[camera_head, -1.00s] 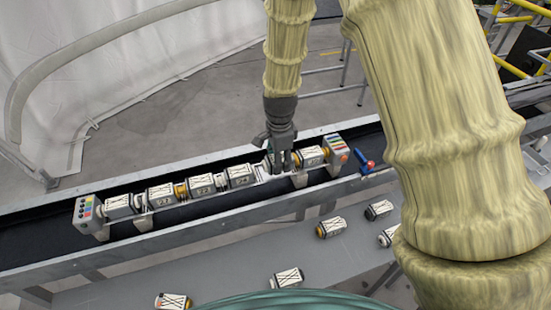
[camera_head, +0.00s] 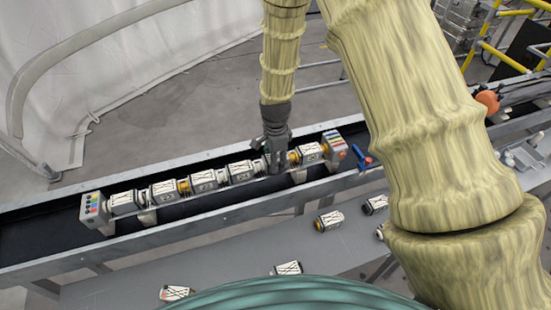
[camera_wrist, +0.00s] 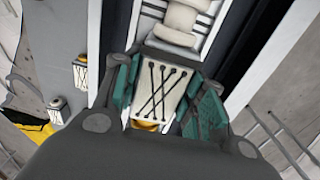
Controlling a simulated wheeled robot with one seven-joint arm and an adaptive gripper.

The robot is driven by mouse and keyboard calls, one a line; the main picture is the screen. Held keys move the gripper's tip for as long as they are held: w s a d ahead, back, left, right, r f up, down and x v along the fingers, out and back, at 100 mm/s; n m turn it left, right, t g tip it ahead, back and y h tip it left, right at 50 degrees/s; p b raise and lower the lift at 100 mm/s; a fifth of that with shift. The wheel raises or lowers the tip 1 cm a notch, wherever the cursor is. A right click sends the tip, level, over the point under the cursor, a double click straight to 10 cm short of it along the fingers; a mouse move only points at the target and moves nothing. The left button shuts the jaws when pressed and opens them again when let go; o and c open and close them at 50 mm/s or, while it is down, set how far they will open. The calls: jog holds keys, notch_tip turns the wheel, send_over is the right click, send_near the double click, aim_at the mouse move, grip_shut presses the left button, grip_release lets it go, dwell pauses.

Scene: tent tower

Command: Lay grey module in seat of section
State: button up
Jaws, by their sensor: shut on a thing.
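My gripper (camera_head: 275,160) is at the section (camera_head: 99,204), a long row of modules in a trough, near its right end. In the wrist view the green finger pads of my gripper (camera_wrist: 163,98) are shut on the module (camera_wrist: 160,88), which has a pale face with crossed black lines and some yellow at its near end. In the head view my fingers mostly hide this module and the seat under it. I cannot tell whether it touches the seat. A module (camera_head: 240,172) stands to its left and another (camera_head: 309,153) to its right.
Several loose modules (camera_head: 328,221) lie on the grey bench (camera_head: 235,263) in front of the trough. A blue-handled part (camera_head: 368,162) sits right of the section's end block (camera_head: 334,145). The trough's front rail (camera_head: 190,227) runs between row and bench. A white curtain stands behind.

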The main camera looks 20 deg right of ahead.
jog(key=shift+f, duration=0.15)
jog(key=o, duration=1.3)
jog(key=shift+r+b, duration=2.35)
jog(key=shift+r, duration=3.8)
